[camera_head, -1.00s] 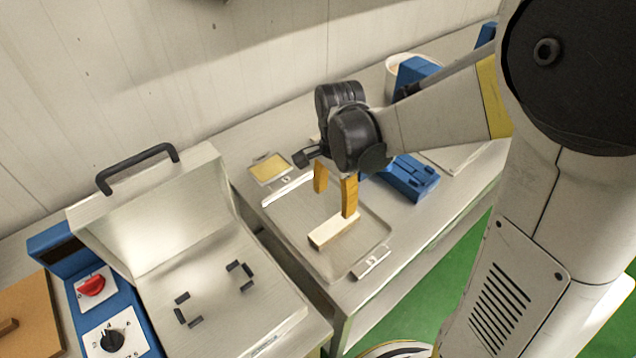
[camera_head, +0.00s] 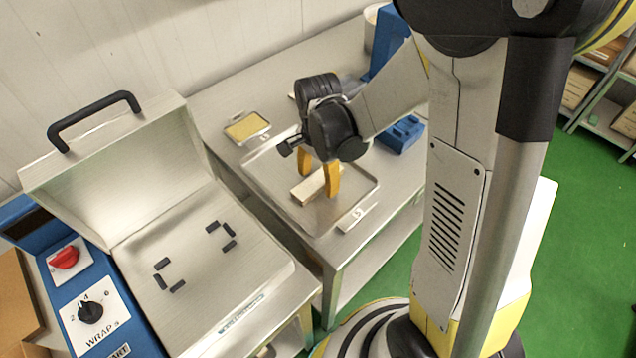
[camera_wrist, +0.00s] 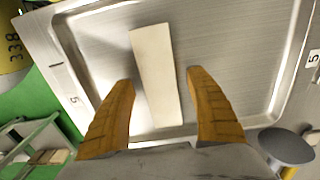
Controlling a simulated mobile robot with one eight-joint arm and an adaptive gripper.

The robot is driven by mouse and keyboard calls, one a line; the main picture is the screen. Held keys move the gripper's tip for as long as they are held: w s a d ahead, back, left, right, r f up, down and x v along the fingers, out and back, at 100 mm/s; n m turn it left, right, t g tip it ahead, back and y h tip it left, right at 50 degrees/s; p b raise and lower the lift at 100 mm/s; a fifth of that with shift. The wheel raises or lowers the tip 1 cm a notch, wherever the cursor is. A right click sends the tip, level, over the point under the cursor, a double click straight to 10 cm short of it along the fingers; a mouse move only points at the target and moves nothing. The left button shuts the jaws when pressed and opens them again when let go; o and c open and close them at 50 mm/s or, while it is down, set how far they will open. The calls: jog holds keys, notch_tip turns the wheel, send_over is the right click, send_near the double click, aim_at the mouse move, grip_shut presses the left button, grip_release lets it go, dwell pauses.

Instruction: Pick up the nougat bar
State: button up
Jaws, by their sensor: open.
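The nougat bar (camera_head: 309,187) is a pale cream, flat bar lying in a shallow metal tray (camera_head: 356,192) on the steel table. My gripper (camera_head: 319,190) has orange fingers and is open just above the bar. In the wrist view the bar (camera_wrist: 155,75) lies lengthwise between the two open fingertips of my gripper (camera_wrist: 160,76), with a gap on each side. Its near end reaches down between the fingers. The head view does not clearly show how far the fingertips are above the tray floor.
A steel machine with a raised lid (camera_head: 110,160) and black corner brackets stands at the left, with a blue control panel (camera_head: 95,300). A small tray with a yellow sheet (camera_head: 247,127) lies behind the nougat tray. A blue object (camera_head: 402,133) sits to the right.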

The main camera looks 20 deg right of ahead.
jog(key=c, duration=1.4)
